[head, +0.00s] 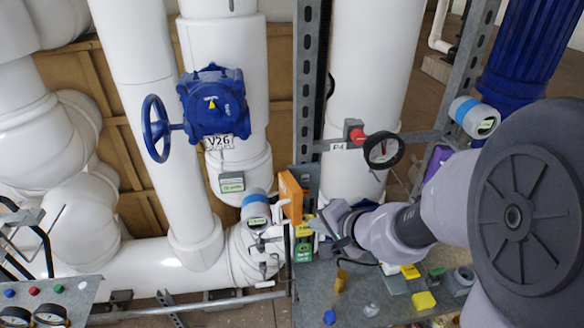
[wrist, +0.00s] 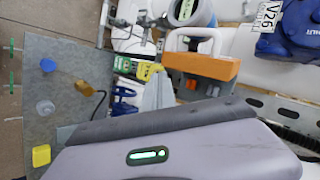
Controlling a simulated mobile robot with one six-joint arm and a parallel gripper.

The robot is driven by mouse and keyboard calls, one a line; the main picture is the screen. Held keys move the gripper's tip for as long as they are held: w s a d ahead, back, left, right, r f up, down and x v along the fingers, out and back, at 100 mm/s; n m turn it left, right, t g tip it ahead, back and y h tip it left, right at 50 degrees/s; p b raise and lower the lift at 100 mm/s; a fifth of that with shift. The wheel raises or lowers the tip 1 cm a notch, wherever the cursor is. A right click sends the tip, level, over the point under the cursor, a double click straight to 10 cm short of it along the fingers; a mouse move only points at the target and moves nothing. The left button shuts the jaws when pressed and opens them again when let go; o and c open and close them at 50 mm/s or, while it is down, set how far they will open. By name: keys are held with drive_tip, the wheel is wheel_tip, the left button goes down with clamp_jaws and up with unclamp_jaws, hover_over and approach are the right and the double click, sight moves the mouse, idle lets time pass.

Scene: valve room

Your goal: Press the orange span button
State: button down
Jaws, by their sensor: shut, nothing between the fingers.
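An orange box-shaped unit (head: 290,196) is mounted upright beside the steel post, left of my gripper (head: 322,226). It also shows in the wrist view (wrist: 205,67), sideways, with a white handle-like part along one side. A small orange spot (wrist: 190,85) shows below it; I cannot tell whether this is the span button. A green and yellow device (head: 303,246) is just left of and below my gripper, and it also shows in the wrist view (wrist: 127,66). No button marked span is readable. My gripper is shut and empty, and its fingertips are partly hidden.
A grey bench (head: 352,291) holds a yellow block (head: 424,301), a brass piece (head: 341,280) and a blue knob (head: 330,317). A steel post (head: 306,100), white pipes and a blue valve (head: 213,103) stand behind.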

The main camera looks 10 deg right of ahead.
sight(305, 192)
drive_tip(key=w+p, duration=0.2)
drive_tip(key=w, duration=0.5)
drive_tip(key=shift+w, duration=0.25)
idle(1.7)
drive_tip(key=shift+w+b, duration=0.3)
drive_tip(key=shift+w, duration=0.1)
drive_tip(key=shift+w, duration=0.45)
idle(0.5)
idle(0.3)
drive_tip(key=shift+s+b, duration=0.75)
drive_tip(key=shift+s, duration=0.15)
